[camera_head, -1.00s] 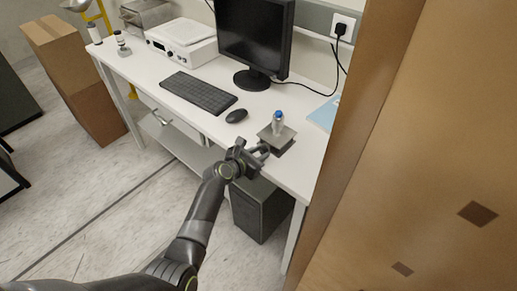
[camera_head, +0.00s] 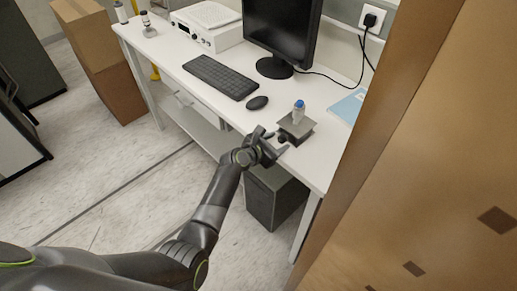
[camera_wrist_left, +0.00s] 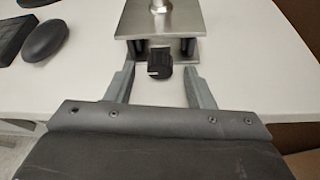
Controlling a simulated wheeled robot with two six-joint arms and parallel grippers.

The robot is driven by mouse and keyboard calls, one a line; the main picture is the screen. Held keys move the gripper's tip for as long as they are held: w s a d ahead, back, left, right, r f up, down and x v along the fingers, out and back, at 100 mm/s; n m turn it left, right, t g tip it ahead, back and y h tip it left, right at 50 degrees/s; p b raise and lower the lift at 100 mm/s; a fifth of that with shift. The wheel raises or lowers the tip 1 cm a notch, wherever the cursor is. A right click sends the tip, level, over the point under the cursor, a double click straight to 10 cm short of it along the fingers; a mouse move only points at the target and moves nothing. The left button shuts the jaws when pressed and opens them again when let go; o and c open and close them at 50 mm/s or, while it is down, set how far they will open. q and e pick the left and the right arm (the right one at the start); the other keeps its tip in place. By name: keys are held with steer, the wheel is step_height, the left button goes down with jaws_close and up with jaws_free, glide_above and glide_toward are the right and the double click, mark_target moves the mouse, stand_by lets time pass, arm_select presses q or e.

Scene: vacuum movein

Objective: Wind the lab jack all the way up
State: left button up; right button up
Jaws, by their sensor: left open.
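The lab jack (camera_head: 297,128) stands on the white desk near its front edge, with a small blue-capped bottle (camera_head: 298,112) on its top plate. In the left wrist view the jack's metal top plate (camera_wrist_left: 185,20) shows at the top, and its black knob (camera_wrist_left: 159,63) faces me. My left gripper (camera_head: 277,147) is open in front of the jack. In the left wrist view the fingers of my left gripper (camera_wrist_left: 158,88) are spread to either side of the knob, with a gap on both sides. My right gripper is not in view.
A mouse (camera_head: 257,103), a keyboard (camera_head: 220,76) and a monitor (camera_head: 284,30) are on the desk (camera_head: 330,160). A blue booklet (camera_head: 348,106) lies behind the jack. A tall wooden panel (camera_head: 430,150) stands close on the right. A dark computer case (camera_head: 274,198) is under the desk.

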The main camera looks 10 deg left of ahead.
arm_select(q)
steer(key=v, duration=1.7)
steer(key=shift+w, duration=0.1)
